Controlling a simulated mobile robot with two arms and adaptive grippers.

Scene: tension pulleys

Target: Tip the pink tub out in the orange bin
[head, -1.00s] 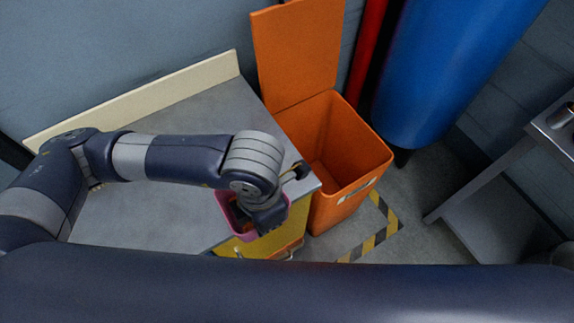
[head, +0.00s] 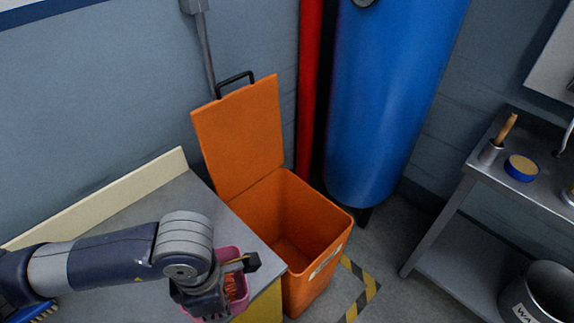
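The pink tub (head: 231,252) is at the lower middle of the head view, by the front right corner of the grey counter. Some orange-brown bits show inside it. My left gripper (head: 228,282) is right at the tub and covers much of it. One dark fingertip shows by the tub's right rim; the other finger's contact is hidden, so I cannot tell whether it grips the rim. The orange bin (head: 318,213) stands on the floor just right of the counter, its lid (head: 240,135) tipped back open. My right gripper is not in view.
The grey counter (head: 150,205) has a cream backboard and a blue brush (head: 35,312) at left. A blue tank (head: 385,95) and a red pipe (head: 312,90) stand behind the bin. A metal table (head: 535,195) and a grey bucket (head: 540,295) are at right.

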